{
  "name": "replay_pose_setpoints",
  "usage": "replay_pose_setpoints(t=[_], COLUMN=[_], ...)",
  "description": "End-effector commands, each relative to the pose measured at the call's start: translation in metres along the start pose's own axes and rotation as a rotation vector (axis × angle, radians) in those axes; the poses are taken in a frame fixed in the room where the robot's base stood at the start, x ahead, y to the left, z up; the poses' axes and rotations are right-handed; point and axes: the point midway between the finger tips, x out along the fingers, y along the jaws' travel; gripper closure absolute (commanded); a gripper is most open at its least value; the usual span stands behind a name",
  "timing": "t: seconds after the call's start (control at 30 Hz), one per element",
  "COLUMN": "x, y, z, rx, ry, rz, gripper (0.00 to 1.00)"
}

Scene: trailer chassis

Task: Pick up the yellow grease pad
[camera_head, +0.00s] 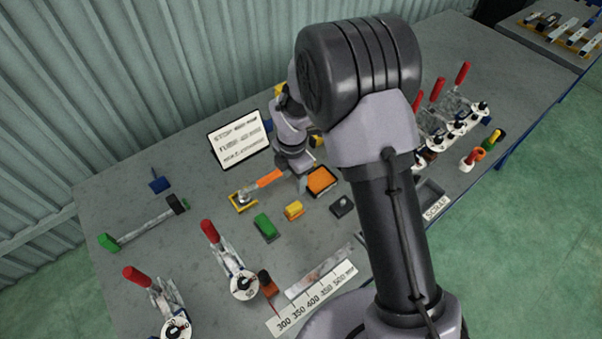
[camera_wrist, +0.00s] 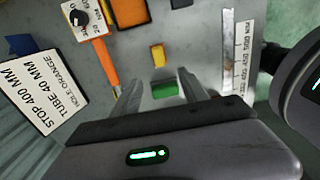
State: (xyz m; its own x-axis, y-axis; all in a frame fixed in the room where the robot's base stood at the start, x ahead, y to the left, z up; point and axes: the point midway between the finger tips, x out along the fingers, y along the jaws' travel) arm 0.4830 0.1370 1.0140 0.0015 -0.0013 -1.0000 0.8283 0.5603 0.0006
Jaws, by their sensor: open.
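The yellow grease pad (camera_head: 293,210) is a small yellow block lying on the grey bench, just right of a green block (camera_head: 265,227). In the wrist view the yellow pad (camera_wrist: 158,54) lies ahead of my gripper (camera_wrist: 165,92), clear of the fingers. The green block (camera_wrist: 164,90) shows in the gap between the two spread fingers. My gripper is open and empty. In the head view it is mostly hidden by my wrist, above the bench beyond the pad.
An orange-handled tool (camera_head: 268,178) lies left of the gripper. An orange-filled tray (camera_head: 320,182) and a small black block (camera_head: 342,205) sit right of the pad. A ruler strip (camera_head: 313,300) lies in front, a text sign (camera_head: 240,140) behind. Red-handled clamps (camera_head: 232,270) stand at front left.

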Motion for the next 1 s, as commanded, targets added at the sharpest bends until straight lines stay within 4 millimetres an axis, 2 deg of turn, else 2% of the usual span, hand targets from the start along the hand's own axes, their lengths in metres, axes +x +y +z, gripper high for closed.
replay_pose_setpoints(t=[0.2,0.33,0.5,0.73,1.0], x=[0.069,0.101,0.121,0.164,0.168], y=[-0.001,-0.001,0.0,0.006,0.007], z=[-0.001,-0.001,-0.001,-0.001,-0.001], rx=[0.0,0.003,0.004,0.004,0.005], ry=[0.002,0.002,0.002,0.002,0.001], rz=[-0.005,-0.004,-0.003,-0.003,-0.001], gripper=[0.48,0.48,0.48,0.48,0.48])
